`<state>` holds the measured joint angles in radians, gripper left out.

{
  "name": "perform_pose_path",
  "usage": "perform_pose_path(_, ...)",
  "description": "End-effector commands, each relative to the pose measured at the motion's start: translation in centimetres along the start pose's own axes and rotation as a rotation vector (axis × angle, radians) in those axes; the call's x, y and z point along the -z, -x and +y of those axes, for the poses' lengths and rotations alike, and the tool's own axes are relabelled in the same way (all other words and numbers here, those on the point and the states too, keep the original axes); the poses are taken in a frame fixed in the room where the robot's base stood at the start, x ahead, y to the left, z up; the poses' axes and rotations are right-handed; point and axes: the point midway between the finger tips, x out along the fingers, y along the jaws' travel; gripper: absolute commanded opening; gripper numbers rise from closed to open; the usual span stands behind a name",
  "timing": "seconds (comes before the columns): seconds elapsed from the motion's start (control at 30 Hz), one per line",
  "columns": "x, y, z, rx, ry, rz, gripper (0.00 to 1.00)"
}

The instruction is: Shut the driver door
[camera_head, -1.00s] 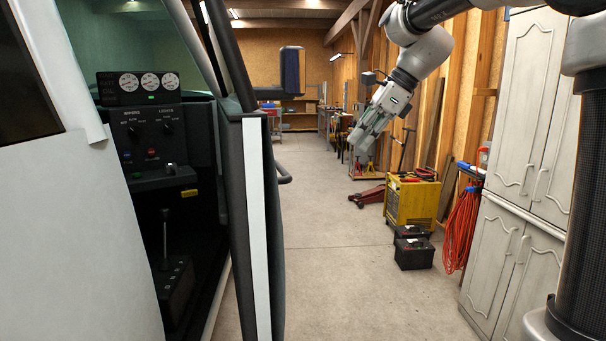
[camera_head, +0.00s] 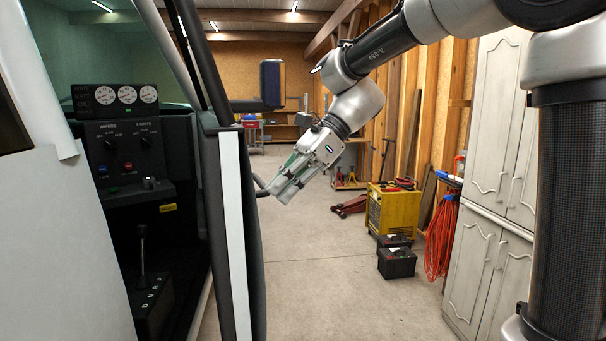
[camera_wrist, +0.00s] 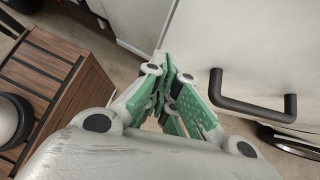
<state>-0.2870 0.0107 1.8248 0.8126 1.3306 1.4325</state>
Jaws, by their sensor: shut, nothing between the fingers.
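The driver door (camera_head: 232,225) stands open in the head view, seen nearly edge-on with its white edge strip facing me. Its dark handle (camera_head: 262,186) sticks out on the right, outer side. In the wrist view the door's pale outer panel (camera_wrist: 245,50) fills the upper right, with the dark bar handle (camera_wrist: 252,105) on it. My gripper (camera_head: 278,196) is shut and empty on the outer side of the door, close to the handle. In the wrist view my gripper's green-padded fingers (camera_wrist: 168,75) are left of the handle; I cannot tell whether they touch the panel.
The cab's dash with gauges (camera_head: 120,95) shows left of the door. A yellow machine (camera_head: 388,208) and black batteries (camera_head: 396,262) stand on the floor right of the door. White cabinets (camera_head: 500,180) line the right. A slatted wooden piece (camera_wrist: 50,85) shows in the wrist view.

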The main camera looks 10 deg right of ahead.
Motion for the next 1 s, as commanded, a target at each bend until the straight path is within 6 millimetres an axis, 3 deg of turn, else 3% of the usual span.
perform_pose_path(0.2,-1.4,-1.4,0.0,-0.001,0.0,0.0,0.0)
perform_pose_path(0.67,-1.9,-1.9,-0.1,0.003,-0.004,0.002,0.0)
perform_pose_path(1.0,-8.0,-8.4,-0.8,0.056,-0.059,0.015,0.0)
